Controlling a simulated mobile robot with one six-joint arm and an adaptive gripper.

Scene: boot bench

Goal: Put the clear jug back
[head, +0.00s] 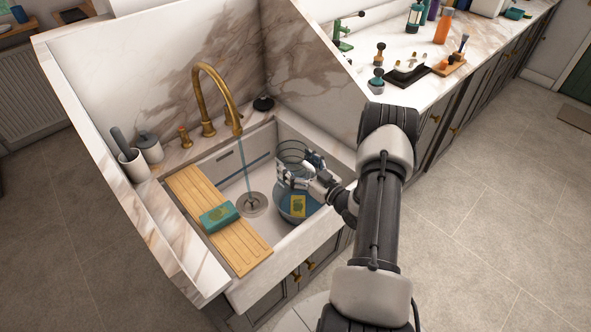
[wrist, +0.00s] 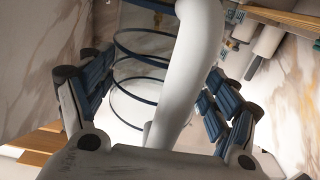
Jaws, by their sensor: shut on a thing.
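The clear jug (head: 290,151) has thin dark rings and is upright over the right part of the sink. In the wrist view the clear jug (wrist: 140,88) shows dark blue rings between the blue-padded fingers. My gripper (head: 299,170) is shut on the jug, with a finger on each side; it also shows in the wrist view (wrist: 150,95). A pale curved piece, which may be the jug's handle, crosses the middle of the wrist view. The jug's lower part is hidden or blends with a blue-grey round tub below it, so I cannot tell whether it touches.
The brass tap (head: 208,82) runs water into the white sink (head: 233,165). A wooden board (head: 199,196) with a green sponge (head: 219,216) spans the left side. A yellow item (head: 298,206) shows at the tub. The marble counter (head: 410,48) at right holds several small items.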

